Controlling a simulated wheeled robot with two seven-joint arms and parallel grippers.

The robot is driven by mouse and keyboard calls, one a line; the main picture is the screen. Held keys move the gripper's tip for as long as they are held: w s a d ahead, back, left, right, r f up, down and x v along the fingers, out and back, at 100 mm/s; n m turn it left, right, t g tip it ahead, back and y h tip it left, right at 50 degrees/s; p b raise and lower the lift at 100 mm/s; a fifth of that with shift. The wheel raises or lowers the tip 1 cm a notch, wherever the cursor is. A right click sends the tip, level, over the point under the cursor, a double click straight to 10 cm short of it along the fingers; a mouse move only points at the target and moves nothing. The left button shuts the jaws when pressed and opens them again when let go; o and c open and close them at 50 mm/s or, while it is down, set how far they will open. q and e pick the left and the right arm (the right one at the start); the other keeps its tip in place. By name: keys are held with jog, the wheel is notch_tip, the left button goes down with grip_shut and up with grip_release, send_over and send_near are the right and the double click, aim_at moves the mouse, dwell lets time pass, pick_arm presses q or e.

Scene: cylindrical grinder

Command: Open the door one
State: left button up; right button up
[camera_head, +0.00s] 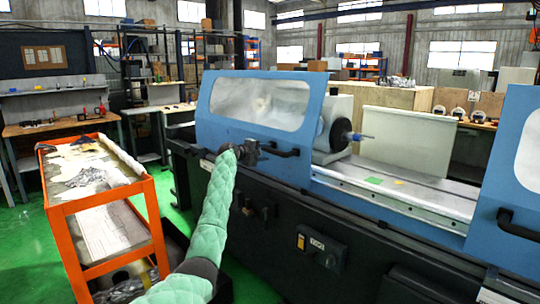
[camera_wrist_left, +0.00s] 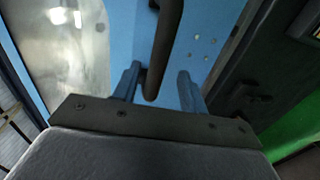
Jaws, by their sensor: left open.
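A blue sliding door (camera_head: 250,128) with a clear window stands on the left part of the grinder, with a black bar handle (camera_head: 281,152) at its lower right. My left gripper (camera_head: 254,151) is at the left end of this handle. In the left wrist view the gripper (camera_wrist_left: 158,88) is open, and the black handle (camera_wrist_left: 163,45) runs between its two blue fingers. I cannot tell whether either finger touches it. A second blue door (camera_head: 510,170) with its own black handle (camera_head: 517,225) is at the right edge. My right gripper is not in view.
Between the doors the grinder is open, showing a grinding spindle (camera_head: 340,136) and a long bed (camera_head: 400,190). An orange cart (camera_head: 60,215) stands left of my left arm. A control panel (camera_head: 320,246) is on the dark lower front. Green floor shows at the left.

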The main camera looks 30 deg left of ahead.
pick_arm(q)
jog(key=shift+v, duration=0.9)
jog(key=shift+s+a, duration=0.1)
jog(key=shift+s, duration=0.2)
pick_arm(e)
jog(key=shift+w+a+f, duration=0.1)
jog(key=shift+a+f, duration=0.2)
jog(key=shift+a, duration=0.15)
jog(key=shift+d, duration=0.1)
